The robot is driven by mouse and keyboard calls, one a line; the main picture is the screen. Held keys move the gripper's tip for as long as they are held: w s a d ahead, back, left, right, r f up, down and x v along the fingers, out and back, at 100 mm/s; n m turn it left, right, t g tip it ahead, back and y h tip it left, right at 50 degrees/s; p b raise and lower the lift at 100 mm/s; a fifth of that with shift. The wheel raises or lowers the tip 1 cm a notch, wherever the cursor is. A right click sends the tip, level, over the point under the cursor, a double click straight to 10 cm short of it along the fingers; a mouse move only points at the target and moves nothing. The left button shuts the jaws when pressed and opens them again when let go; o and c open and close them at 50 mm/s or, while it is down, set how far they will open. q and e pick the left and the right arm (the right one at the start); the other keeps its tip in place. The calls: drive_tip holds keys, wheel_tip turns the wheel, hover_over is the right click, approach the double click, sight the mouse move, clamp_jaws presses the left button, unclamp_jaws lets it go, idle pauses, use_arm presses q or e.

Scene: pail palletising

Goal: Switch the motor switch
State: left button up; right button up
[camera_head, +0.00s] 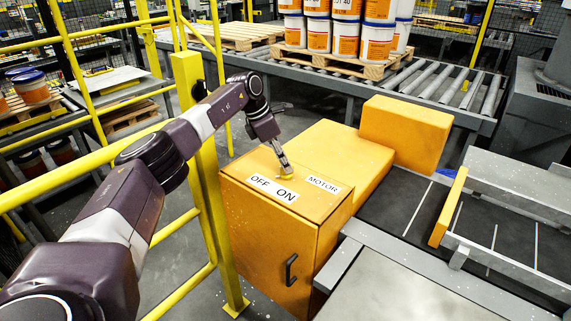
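The orange motor box (275,230) stands in the middle, with white labels reading OFF, ON and MOTOR on its top. My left gripper (286,168) points down over the box top, just behind the ON label (286,194). A small yellowish part (287,176) shows right at its fingertips, by the labels; the motor switch itself cannot be made out clearly. The fingers look narrow from here, and I cannot tell whether they are open or shut, or whether they touch the switch. My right gripper is not in view.
A yellow guard rail and post (207,190) stand close beside my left arm. A conveyor (480,235) with grey side rails lies right of the box. Behind, a roller conveyor (430,85) carries a pallet (330,62) of white and orange pails (377,42).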

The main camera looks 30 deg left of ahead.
use_arm(q)
drive_tip(key=v, duration=1)
drive_tip(key=shift+s+a+r, duration=0.15)
drive_tip(key=shift+r, duration=0.2)
